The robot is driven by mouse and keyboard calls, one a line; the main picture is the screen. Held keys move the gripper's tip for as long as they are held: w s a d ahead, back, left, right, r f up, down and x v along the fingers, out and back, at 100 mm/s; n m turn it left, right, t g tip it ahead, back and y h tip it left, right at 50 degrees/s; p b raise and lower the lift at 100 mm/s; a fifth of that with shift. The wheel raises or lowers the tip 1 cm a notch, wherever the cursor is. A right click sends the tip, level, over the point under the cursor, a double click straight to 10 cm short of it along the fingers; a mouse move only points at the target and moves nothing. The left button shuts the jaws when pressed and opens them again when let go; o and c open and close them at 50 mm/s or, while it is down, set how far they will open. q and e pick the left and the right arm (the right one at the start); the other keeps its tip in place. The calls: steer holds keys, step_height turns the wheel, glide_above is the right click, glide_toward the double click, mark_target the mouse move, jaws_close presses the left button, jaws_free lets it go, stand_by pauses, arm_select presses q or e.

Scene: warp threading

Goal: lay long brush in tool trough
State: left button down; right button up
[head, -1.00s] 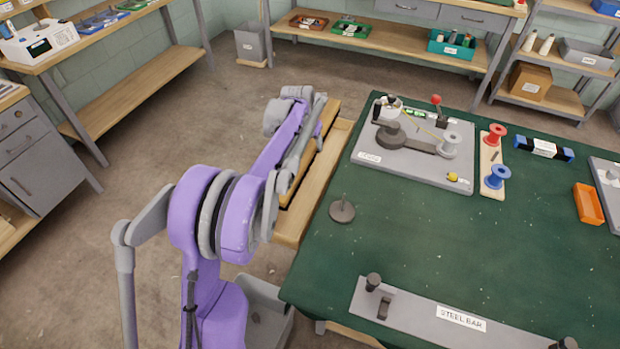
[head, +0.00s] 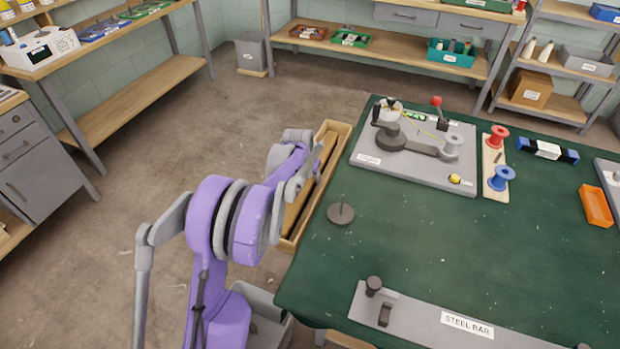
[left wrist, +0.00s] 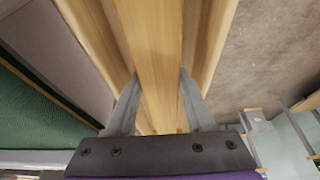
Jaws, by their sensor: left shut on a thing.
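The long brush (head: 311,194) shows as a long pale wooden bar; no bristles show. It lies lengthwise between the walls of the wooden tool trough (head: 345,133), along the left edge of the green table. I cannot tell whether it touches the trough floor. My left gripper (head: 304,182) is over the trough, shut on the brush. In the left wrist view the brush (left wrist: 157,45) passes between the two grey fingers (left wrist: 158,95), with trough walls (left wrist: 207,45) on both sides. My right gripper is not in view.
The green table (head: 430,250) holds a winding device on a grey board (head: 450,180), a dark disc with a pin (head: 341,214) near the trough, red and blue spools (head: 501,178), an orange tray (head: 595,206) and a steel bar (head: 415,320). Open floor lies left of the trough.

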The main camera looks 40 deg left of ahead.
arm_select(q)
steer(key=shift+f, duration=0.25)
steer(key=shift+c, duration=1.4)
jaws_free()
steer(key=shift+r, duration=0.25)
steer(key=p+v, duration=0.1)
steer(key=v, duration=1.1)
steer(key=shift+p, duration=0.3)
steer(key=shift+s+d+f, duration=0.1)
steer(key=shift+f, duration=0.05)
